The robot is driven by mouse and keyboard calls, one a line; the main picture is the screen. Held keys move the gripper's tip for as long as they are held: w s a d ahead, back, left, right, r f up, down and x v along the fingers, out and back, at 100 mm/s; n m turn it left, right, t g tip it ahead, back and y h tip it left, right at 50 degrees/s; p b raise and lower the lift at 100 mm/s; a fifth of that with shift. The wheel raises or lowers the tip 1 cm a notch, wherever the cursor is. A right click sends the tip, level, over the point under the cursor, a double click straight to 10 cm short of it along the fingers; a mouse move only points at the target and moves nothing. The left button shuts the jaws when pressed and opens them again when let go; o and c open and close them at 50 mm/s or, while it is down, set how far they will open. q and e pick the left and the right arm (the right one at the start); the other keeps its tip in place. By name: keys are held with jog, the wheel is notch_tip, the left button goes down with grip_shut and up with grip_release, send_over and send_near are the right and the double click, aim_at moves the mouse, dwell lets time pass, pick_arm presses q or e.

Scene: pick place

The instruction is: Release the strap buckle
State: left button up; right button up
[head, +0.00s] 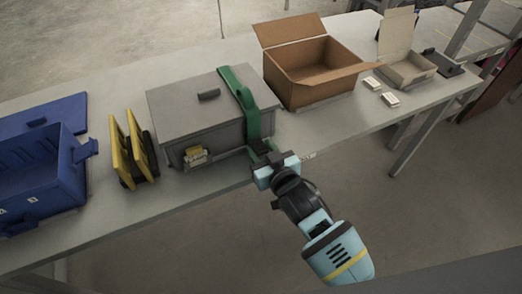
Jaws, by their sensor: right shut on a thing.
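A grey lidded box (165,118) stands on the table in the middle left of the head view. A green strap (238,90) runs over its lid near the right end and down the front. My right gripper (264,150) is at the lower front end of the strap, by the box's lower right front corner. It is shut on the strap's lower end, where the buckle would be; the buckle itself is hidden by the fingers. My left gripper is not in view.
Left of the box stand yellow and black upright pieces (120,150) and a blue crate (75,190). To the right are an open cardboard box (290,88), two small white boxes (390,100) and a small open carton (395,72). The table's front edge runs just under my right gripper.

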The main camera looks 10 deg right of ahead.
jog(key=shift+s+f+t+b, duration=0.2)
jog(key=shift+f+t+b, duration=0.5)
jog(key=shift+b, duration=0.25)
jog(key=shift+t+y+b, duration=0.3)
jog(key=shift+b, duration=0.45)
jog(key=shift+r, duration=0.1)
jog(key=o, duration=0.9)
jog(key=shift+o, duration=0.2)
jog(key=shift+r+t, duration=0.1)
jog(key=shift+t, duration=0.2)
